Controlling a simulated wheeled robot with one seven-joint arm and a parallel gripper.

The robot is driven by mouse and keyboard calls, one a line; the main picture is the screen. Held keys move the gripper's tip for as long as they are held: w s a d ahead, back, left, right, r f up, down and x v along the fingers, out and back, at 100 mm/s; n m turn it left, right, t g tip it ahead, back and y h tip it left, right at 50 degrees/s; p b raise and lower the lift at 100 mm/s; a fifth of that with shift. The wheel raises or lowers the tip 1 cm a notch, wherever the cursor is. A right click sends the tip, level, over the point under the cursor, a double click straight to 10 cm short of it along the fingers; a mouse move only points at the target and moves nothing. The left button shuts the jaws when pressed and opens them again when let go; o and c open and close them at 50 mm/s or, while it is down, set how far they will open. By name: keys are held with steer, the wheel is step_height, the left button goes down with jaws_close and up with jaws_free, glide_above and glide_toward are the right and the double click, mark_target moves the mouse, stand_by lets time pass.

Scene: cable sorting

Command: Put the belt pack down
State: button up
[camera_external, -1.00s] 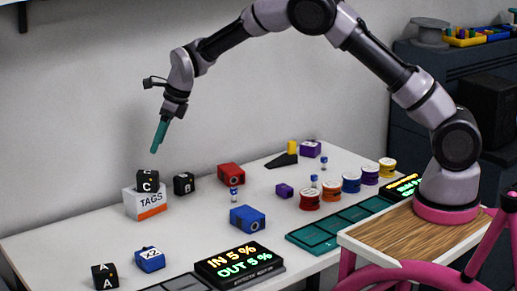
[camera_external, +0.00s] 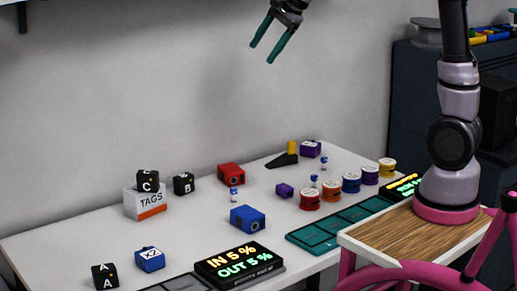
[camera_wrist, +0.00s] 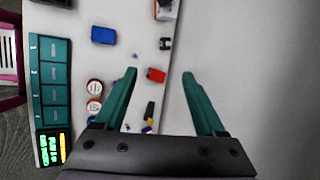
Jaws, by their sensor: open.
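Several box-shaped packs stand on the white table, and I cannot tell for sure which is the belt pack. A blue pack (camera_external: 248,219) is mid-table and a red pack (camera_external: 231,174) is behind it. A purple pack (camera_external: 310,149) is at the back right, and a blue pack with a white mark (camera_external: 149,259) is at the front left. My gripper (camera_external: 262,52) is open and empty, high above the table. In the wrist view my gripper (camera_wrist: 159,75) frames the red pack (camera_wrist: 156,75) far below; the mid-table blue pack (camera_wrist: 103,35) lies up and left.
A TAGS box (camera_external: 150,203) with black cube C (camera_external: 148,181) on it stands at the left. Cube B (camera_external: 184,184) and cube A (camera_external: 105,277) stand nearby. Coloured spools (camera_external: 351,182), teal trays (camera_external: 341,225) and a lit display (camera_external: 239,265) line the right and front.

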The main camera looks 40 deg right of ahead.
steer(key=s+d+n+t+h, duration=0.1)
steer(key=s+d+n, duration=0.5)
steer(key=s, duration=0.6)
steer(key=s+d+n+t+h, duration=0.1)
steer(key=s+d+n, duration=0.5)
steer(key=s, duration=0.7)
steer(key=shift+s+r, duration=0.2)
steer(key=shift+o, duration=0.4)
steer(key=shift+w, duration=0.1)
